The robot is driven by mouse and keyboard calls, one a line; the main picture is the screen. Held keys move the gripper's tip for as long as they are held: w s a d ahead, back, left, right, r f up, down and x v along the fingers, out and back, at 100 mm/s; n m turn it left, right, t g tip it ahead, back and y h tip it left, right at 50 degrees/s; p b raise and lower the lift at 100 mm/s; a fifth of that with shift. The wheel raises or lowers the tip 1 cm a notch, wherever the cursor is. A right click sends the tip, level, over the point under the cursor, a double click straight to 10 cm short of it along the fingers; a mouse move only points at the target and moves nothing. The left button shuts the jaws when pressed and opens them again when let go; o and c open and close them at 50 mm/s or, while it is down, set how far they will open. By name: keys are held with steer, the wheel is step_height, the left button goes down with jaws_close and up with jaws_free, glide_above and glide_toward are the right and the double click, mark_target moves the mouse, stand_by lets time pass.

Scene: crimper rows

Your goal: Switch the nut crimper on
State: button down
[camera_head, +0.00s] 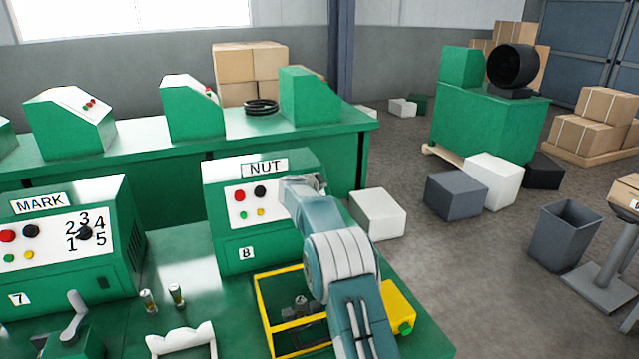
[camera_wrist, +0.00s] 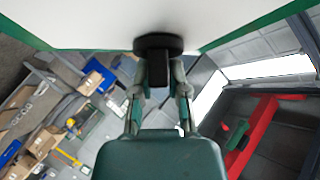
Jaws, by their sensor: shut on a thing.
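The nut crimper is a green box (camera_head: 222,178) with a NUT sign (camera_head: 264,168) on top and the number 8 on its front. Its white panel shows a red button (camera_head: 239,195), a black knob (camera_head: 260,192) and small green and yellow lights below. My gripper (camera_head: 305,185) is at the panel's right side and hides that part. In the wrist view, my gripper (camera_wrist: 158,90) is shut on a black rotary knob (camera_wrist: 158,42) that stands out from the white panel (camera_wrist: 60,22). The knob's markings are hidden.
The MARK machine (camera_head: 70,235) stands to the left. A yellow frame (camera_head: 262,305) and a yellow box (camera_head: 399,305) are on the green table below my arm. Small metal parts (camera_head: 177,293) and a white bracket (camera_head: 182,341) lie at the front.

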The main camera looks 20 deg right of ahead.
steer(key=shift+f+m+g, duration=0.15)
steer(key=shift+m+g, duration=0.5)
steer(key=shift+m, duration=0.25)
steer(key=shift+f+m+g, duration=0.1)
steer(key=shift+m+g, duration=0.55)
steer(key=shift+m, duration=0.25)
steer(key=shift+s, duration=0.1)
steer(key=c, duration=0.6)
jaws_free()
steer(key=shift+f, duration=0.1)
steer(key=shift+c, duration=0.2)
steer(key=shift+r, duration=0.2)
steer(key=shift+s+a+r, duration=0.1)
steer(key=shift+a+r, duration=0.1)
steer(key=v, duration=1.1)
steer(key=shift+a, duration=0.1)
